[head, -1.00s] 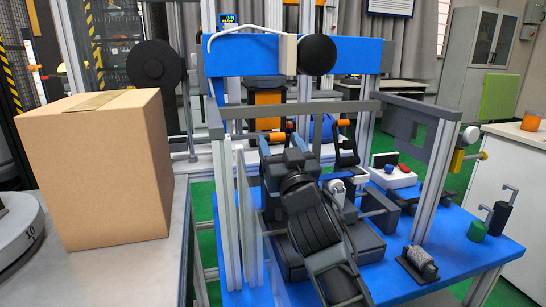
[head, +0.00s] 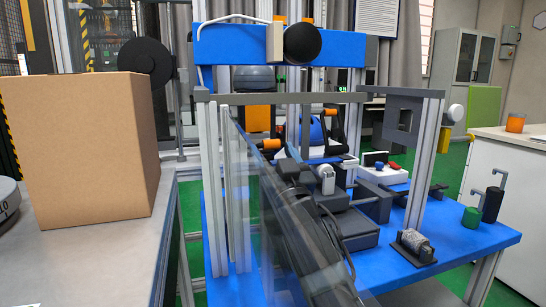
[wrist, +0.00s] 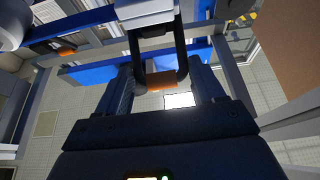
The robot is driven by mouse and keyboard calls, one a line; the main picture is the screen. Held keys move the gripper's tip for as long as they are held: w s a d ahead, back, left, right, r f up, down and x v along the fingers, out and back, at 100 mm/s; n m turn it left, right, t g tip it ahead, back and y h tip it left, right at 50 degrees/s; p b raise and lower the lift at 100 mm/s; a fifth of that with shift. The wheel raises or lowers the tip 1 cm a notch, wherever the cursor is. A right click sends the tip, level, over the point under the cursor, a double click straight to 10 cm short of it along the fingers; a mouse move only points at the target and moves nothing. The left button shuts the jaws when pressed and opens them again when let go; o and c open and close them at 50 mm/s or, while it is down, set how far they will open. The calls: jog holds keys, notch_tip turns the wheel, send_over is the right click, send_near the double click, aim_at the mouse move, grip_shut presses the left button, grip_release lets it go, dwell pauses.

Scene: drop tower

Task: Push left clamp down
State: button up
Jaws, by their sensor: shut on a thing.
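The left clamp has an orange handle (head: 271,144) on a dark lever, low behind the blue crossbar in the head view. In the wrist view, the orange grip of the left clamp (wrist: 160,81) lies between my two fingers, framed by its black U-shaped lever. My gripper (wrist: 165,78) is shut on this clamp. In the head view my gripper is mostly hidden behind a clear panel and my own arm. The right clamp (head: 328,122) stands to the right with its orange handle raised.
The blue crossbar (head: 285,43) and grey uprights (head: 215,190) frame the work area. A clear panel (head: 300,245) stands close in front of my arm. A cardboard box (head: 85,150) is at the left. A grey cylinder in a holder (head: 413,244) lies on the blue table (head: 465,240).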

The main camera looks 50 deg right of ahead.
jog(key=shift+a+f+b, duration=0.15)
jog(key=shift+f+b, duration=0.35)
jog(key=shift+f, duration=0.5)
jog(key=o, duration=1.2)
jog(key=shift+c, duration=0.2)
jog(key=shift+o, duration=0.8)
jog(key=shift+r, duration=0.15)
jog(key=b+v, duration=0.1)
jog(key=v, duration=0.7)
jog(key=shift+b, duration=0.35)
jog(key=shift+s+r, duration=0.1)
jog(key=shift+s, duration=0.05)
jog(key=shift+s, duration=0.1)
